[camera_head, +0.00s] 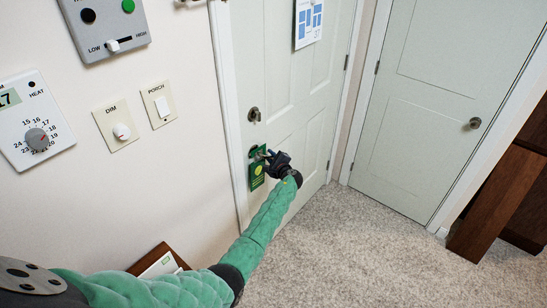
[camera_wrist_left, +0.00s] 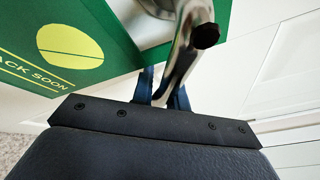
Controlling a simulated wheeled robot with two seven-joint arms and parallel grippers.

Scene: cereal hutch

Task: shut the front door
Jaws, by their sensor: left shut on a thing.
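The front door (camera_head: 283,85) is a pale panelled door at the middle of the head view. It looks nearly flush with its white frame (camera_head: 225,90), but I cannot tell whether it is latched. A metal lever handle sits on its left side and shows large in the left wrist view (camera_wrist_left: 186,45). A green hanger (camera_head: 257,174) with a yellow oval hangs at the handle; it also shows in the left wrist view (camera_wrist_left: 65,40). My left gripper (camera_head: 269,158) is shut on the lever, its blue fingers on either side. My right gripper is out of view.
A lock (camera_head: 254,114) sits above the handle. A second closed door (camera_head: 435,105) stands to the right, beside brown wooden panels (camera_head: 495,205). Wall controls, including a thermostat (camera_head: 36,122), fill the left wall. The carpet (camera_head: 350,255) is clear.

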